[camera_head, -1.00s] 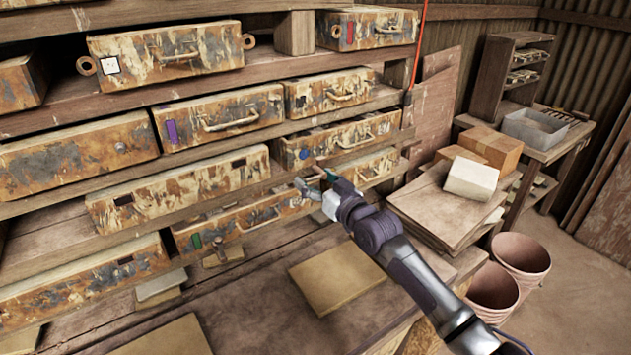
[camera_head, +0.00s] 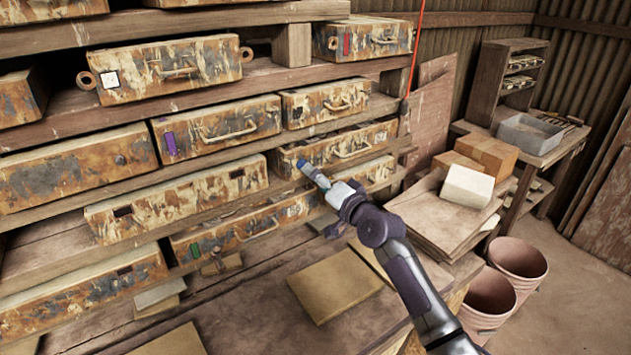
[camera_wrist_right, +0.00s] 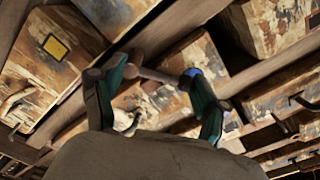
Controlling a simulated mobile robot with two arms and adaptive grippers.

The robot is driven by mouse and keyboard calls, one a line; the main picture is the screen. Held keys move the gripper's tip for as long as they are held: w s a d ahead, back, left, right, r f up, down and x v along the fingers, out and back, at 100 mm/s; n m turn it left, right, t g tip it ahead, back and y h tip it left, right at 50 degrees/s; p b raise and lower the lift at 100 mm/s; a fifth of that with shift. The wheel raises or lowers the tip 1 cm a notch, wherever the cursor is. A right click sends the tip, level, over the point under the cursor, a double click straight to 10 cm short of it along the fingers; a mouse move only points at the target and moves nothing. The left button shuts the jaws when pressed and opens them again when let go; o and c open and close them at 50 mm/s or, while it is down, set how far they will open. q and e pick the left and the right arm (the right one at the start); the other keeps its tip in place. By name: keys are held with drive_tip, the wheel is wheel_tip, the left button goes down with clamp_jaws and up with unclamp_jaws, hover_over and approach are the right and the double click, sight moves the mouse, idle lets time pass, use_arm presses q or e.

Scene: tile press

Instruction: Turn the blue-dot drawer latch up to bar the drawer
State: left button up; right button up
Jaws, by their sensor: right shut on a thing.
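The blue-dot drawer (camera_head: 345,149) is a rusty, pale-painted drawer in the rack's right column, with a wire handle. Its blue dot (camera_head: 302,163) shows at the front's left end, just beyond my right gripper (camera_head: 314,174). In the right wrist view the teal fingers of my right gripper (camera_wrist_right: 155,92) are shut on the latch (camera_wrist_right: 152,74), a brownish bar with a rounded end. The blue dot (camera_wrist_right: 192,72) shows there behind the right finger. In the head view the gripper hides most of the latch, so its exact angle is unclear. My left gripper is out of view.
Close by are a purple-marked drawer (camera_head: 215,126) to the left and a green-marked drawer (camera_head: 240,230) below. Rack boards run just above and below the blue-dot drawer. A tan slab (camera_head: 335,285) lies on the bench in front.

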drive_tip(key=m, duration=0.2)
drive_tip(key=d+m+p, duration=0.1)
drive_tip(key=m, duration=0.1)
drive_tip(key=w+m, duration=0.1)
drive_tip(key=m, duration=0.2)
drive_tip(key=shift+d+p, duration=0.3)
drive_tip(key=shift+f, duration=0.15)
drive_tip(key=o, duration=1.1)
